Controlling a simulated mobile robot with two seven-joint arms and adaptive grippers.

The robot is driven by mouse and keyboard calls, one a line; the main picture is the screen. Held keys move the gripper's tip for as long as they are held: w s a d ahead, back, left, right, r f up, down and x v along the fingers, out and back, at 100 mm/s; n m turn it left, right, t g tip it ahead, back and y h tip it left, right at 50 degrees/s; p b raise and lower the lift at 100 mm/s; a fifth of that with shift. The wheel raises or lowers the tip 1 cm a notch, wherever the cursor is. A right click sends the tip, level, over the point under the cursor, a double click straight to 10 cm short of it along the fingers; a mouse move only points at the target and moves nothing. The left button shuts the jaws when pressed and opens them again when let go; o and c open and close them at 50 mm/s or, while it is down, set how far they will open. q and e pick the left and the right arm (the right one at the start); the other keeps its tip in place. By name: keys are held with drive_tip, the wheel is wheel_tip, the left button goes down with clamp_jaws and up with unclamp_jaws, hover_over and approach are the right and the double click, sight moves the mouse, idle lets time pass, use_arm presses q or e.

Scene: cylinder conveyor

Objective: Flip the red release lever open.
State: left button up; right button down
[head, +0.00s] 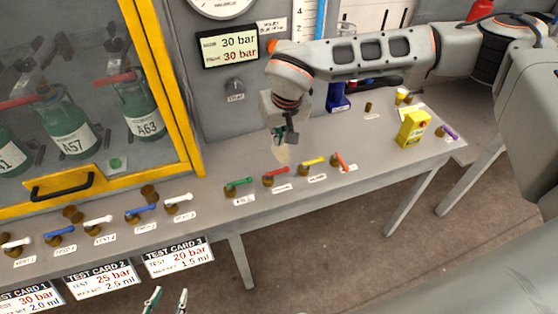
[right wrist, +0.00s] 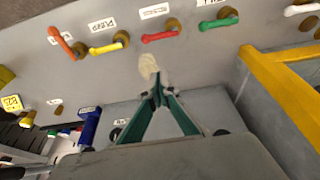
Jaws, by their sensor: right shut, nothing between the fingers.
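The red lever (head: 275,172) sits on a brass valve body on the bench, between a green lever and a yellow lever. It also shows in the right wrist view (right wrist: 160,37), lying flat beside its brass knob. Its label is too small to read. My right gripper (head: 283,146) is above the bench just behind the red lever, apart from it. In the right wrist view its teal fingers (right wrist: 157,90) meet at the tips. A pale translucent piece (right wrist: 148,66) shows just beyond the tips; I cannot tell what it is. My left gripper (head: 165,300) is open and empty at the bottom edge.
Green (head: 240,182), yellow (head: 313,160) and orange (head: 341,160) levers are close by in the same row. A yellow-framed cabinet (head: 167,85) with bottles stands left. A blue object (head: 338,97) and a yellow box (head: 413,128) stand right. The floor before the bench is clear.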

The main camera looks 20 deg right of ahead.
sight(276, 173)
drive_tip(key=shift+f, duration=0.1)
drive_tip(key=x, duration=1)
drive_tip(key=shift+a+f, duration=0.1)
drive_tip(key=shift+a, duration=0.05)
drive_tip(key=s, duration=0.1)
drive_tip(key=s+r, duration=0.1)
drive_tip(key=s, duration=0.1)
drive_tip(key=shift+s, duration=0.1)
drive_tip(key=shift+s+r+p, duration=0.1)
drive_tip(key=shift+s+p, duration=0.2)
drive_tip(key=shift+s, duration=0.1)
drive_tip(key=shift+w, duration=0.1)
